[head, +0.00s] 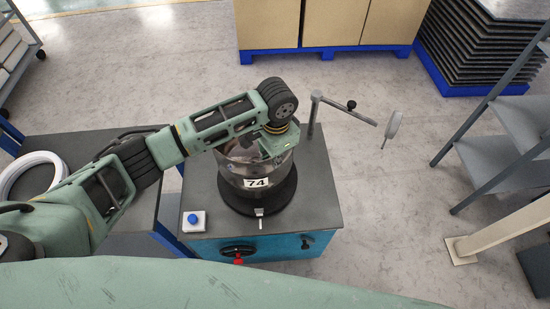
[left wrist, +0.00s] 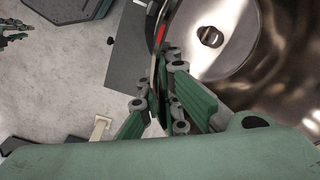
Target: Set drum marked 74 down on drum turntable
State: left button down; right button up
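The drum marked 74 (head: 257,183) is a shiny metal open-topped drum with a white label facing the front. It stands upright over the black round drum turntable (head: 243,208); I cannot tell whether its bottom touches it. My left gripper (head: 277,150) is at the drum's right rim. In the left wrist view, its fingers (left wrist: 162,100) sit on either side of the drum's wall, closed on it, with the bright drum interior (left wrist: 245,60) to the right. Part of my right gripper (left wrist: 14,32) appears at the left wrist view's upper left; its opening is unclear.
The turntable stands on a blue cabinet (head: 280,247) with a grey top. A side table (head: 95,150) is at left, a grey shelf (head: 500,140) at right.

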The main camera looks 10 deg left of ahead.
pick_arm(q)
jog(key=shift+w+f+b, duration=0.1)
jog(key=shift+f+b, duration=0.85)
jog(key=shift+b, duration=0.1)
jog(key=shift+f, duration=1.4)
